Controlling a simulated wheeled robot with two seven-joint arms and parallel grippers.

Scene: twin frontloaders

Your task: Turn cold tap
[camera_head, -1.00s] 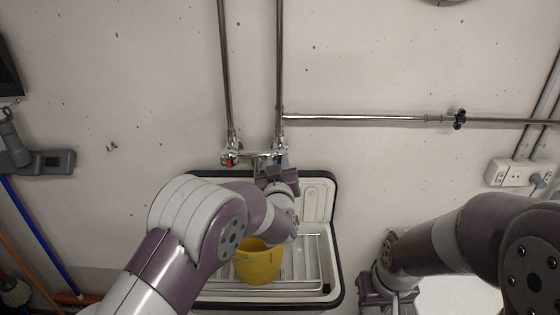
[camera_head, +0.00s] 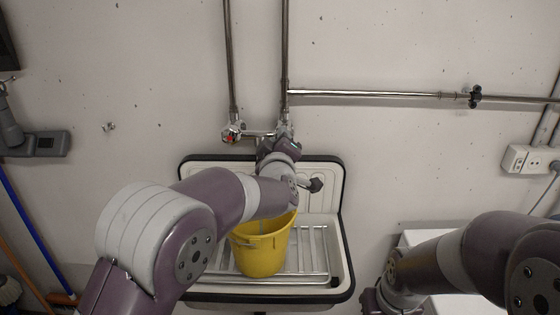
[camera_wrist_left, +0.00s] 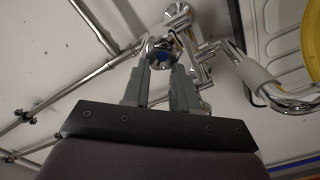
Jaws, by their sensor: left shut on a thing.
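The wall mixer has a red-marked hot tap (camera_head: 231,133) on the left in the head view. The cold tap (camera_wrist_left: 161,55), marked blue, sits between my left fingers in the left wrist view. My left gripper (camera_head: 280,146) is at the right end of the mixer and is shut on the cold tap; it also shows in the left wrist view (camera_wrist_left: 160,74). In the head view the gripper hides most of that tap. The chrome spout (camera_wrist_left: 283,99) is right of the fingers. My right gripper (camera_head: 374,301) is mostly cut off at the bottom edge.
A yellow bucket (camera_head: 262,251) stands on the metal rack (camera_head: 313,255) in the white sink (camera_head: 335,215) below. Vertical pipes (camera_head: 230,60) rise above the mixer, and a horizontal pipe (camera_head: 380,95) runs right. A socket box (camera_head: 530,159) is on the right wall.

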